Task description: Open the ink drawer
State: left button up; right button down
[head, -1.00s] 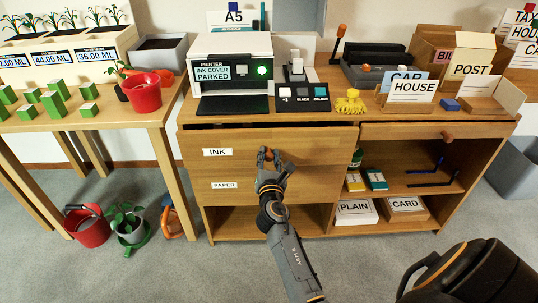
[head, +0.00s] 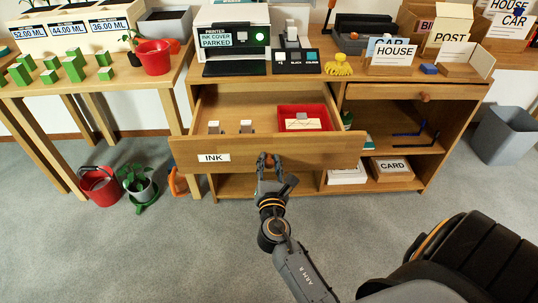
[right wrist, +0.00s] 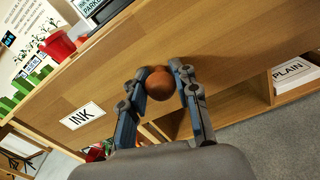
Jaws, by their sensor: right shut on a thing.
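The wooden ink drawer (head: 330,150), labelled INK, stands pulled well out from the cabinet in the head view. Inside it are two small grey-and-white blocks (head: 246,127) on the left and middle, and a red tray (head: 303,112) holding a pale piece on the right. My right gripper (head: 268,160) is at the middle of the drawer front. In the right wrist view its two fingers are shut on the round brown knob (right wrist: 160,85), one on each side. The INK label (right wrist: 82,116) shows left of the knob there. My left gripper is not in view.
The printer (head: 233,40) stands on the cabinet top above the drawer. To the right, an open shelf holds a CARD box (head: 391,169). A side table with a red pot (head: 154,57) stands left. Grey carpet is free in front, with a red bucket (head: 100,185) at left.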

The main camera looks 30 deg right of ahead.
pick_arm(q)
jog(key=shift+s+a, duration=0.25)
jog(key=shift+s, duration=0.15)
pick_arm(e)
jog(key=shift+v, duration=0.95)
jog(key=c, duration=1)
grip_release()
jog(key=v, duration=1.2)
